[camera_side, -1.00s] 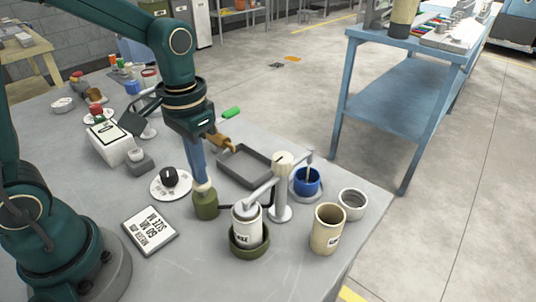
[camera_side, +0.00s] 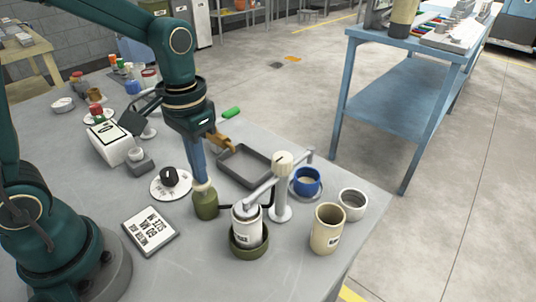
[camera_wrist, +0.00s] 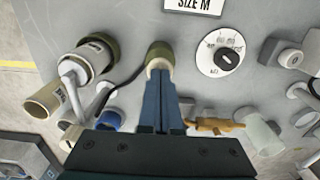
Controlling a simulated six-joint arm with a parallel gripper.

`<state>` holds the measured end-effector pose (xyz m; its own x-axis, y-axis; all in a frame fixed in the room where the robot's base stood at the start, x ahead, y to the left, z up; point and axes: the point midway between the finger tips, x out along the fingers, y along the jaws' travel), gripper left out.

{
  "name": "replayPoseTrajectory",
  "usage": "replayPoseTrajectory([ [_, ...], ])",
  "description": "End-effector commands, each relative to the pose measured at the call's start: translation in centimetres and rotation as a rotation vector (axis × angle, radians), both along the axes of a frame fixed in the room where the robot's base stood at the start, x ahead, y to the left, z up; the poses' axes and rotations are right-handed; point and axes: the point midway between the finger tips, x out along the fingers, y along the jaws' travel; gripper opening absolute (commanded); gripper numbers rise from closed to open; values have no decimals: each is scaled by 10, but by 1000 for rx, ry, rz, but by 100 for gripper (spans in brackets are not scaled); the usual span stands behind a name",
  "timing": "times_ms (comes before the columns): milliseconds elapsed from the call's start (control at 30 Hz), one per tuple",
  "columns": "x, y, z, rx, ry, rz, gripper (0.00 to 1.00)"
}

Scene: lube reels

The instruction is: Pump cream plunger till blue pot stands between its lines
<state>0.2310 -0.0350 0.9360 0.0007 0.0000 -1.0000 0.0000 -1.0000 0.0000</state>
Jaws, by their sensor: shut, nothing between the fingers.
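The cream plunger (camera_side: 204,190) sits on an olive-green base (camera_side: 206,207); the wrist view shows its cream top (camera_wrist: 158,67). My gripper (camera_side: 202,182) is shut and empty, pointing down with its tips at the plunger's top, seemingly touching it. The blue pot (camera_side: 306,187) stands on a pale round stand under the end of a spout arm (camera_side: 309,157). Its inside looks pale; I cannot make out its lines or exact level. The wrist view shows only part of the blue pot (camera_wrist: 109,121), beyond the spout.
A dial with a black knob (camera_side: 170,179) lies left. A grey tray (camera_side: 225,166) is behind. A tan cup (camera_side: 327,235) and a grey-white cup (camera_side: 352,207) stand near the right edge.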

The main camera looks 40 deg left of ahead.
Motion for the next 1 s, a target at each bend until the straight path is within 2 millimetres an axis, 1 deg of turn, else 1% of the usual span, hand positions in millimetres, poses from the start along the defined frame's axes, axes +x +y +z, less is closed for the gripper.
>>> replayPoseTrajectory([
  [100, 0, 0, 10, 0, -4, 0, 0],
  [700, 0, 0, 54, 0, -2, 0, 0],
  [1000, -1, 0, 57, 0, 1, 0, 0],
])
